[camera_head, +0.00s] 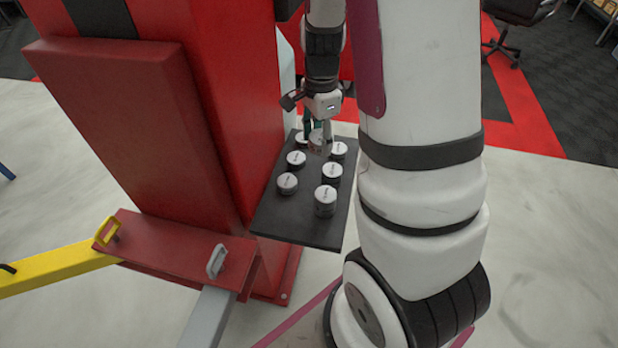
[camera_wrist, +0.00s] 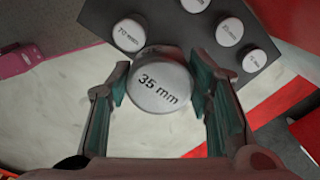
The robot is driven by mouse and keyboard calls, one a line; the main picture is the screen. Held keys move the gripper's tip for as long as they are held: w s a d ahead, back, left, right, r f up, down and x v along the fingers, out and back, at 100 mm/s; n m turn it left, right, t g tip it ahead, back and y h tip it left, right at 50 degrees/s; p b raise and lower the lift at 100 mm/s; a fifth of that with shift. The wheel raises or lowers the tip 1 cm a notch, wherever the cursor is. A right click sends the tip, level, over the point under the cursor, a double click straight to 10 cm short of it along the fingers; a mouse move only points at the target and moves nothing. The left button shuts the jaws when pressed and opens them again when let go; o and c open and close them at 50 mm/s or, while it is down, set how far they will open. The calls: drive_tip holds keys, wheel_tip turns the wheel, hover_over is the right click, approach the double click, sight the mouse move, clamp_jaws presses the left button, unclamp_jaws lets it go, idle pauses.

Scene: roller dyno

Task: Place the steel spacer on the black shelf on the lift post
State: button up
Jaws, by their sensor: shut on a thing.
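My gripper (camera_head: 318,140) is over the far end of the black shelf (camera_head: 290,226). In the wrist view my gripper (camera_wrist: 161,80) is shut on a round steel spacer (camera_wrist: 160,88) marked "35 mm", between its two greenish finger pads. The held spacer overlaps the edge of the black shelf (camera_wrist: 170,22) in that view, with pale floor showing around it. Whether it touches the shelf or hangs above it, I cannot tell. In the head view my fingers partly hide it.
The red lift post (camera_head: 215,90) rises left of the shelf. Yellow (camera_head: 60,268) and grey (camera_head: 206,318) lift arms extend below.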

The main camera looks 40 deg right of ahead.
drive_tip(key=b, duration=0.8)
approach(308, 186)
drive_tip(key=shift+s+f+b, duration=0.1)
drive_tip(key=shift+f+b, duration=0.9)
drive_tip(key=shift+f, duration=2.2)
drive_tip(key=shift+f, duration=0.2)
drive_tip(key=o, duration=1.4)
drive_tip(key=shift+c, duration=0.2)
drive_tip(key=shift+r, duration=0.15)
